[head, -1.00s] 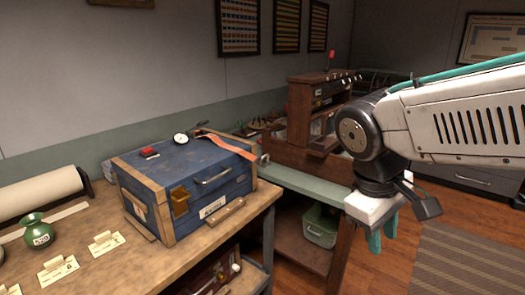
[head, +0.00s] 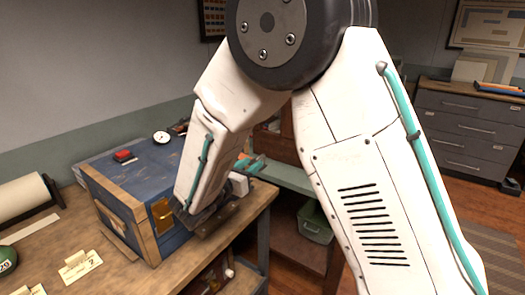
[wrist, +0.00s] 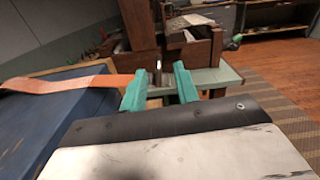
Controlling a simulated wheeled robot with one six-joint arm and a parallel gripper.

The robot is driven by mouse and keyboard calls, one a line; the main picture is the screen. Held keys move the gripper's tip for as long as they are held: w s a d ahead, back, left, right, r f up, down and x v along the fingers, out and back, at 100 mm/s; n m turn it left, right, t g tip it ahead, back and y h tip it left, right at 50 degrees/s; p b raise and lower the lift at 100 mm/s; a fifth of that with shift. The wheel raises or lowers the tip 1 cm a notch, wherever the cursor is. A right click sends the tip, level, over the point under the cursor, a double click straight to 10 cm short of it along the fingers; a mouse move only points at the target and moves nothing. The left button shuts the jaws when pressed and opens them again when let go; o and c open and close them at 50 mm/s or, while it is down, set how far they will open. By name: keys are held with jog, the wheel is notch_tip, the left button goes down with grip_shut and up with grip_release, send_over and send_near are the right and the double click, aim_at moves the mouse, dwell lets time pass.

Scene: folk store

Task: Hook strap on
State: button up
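The orange strap (wrist: 62,81) lies over the blue case (wrist: 45,120) at the left of the wrist view. Its right end runs up to the left finger and passes out of sight behind it. My gripper (wrist: 160,82) is open, with its teal fingers apart and nothing visibly held between them. A small metal piece, perhaps the hook (wrist: 158,66), shows beyond the gap, at the green bench (wrist: 215,78). In the head view my gripper (head: 249,165) is at the right side of the case (head: 125,180), and my arm hides the strap.
The wooden table (head: 110,265) holds a paper roll (head: 25,195) and small cards. A green bin (head: 315,222) is on a lower shelf. Drawers (head: 465,135) stand at right.

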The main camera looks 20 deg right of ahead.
aim_at(262, 156)
jog(key=x, duration=0.8)
jog(key=shift+w, duration=0.2)
grip_shut()
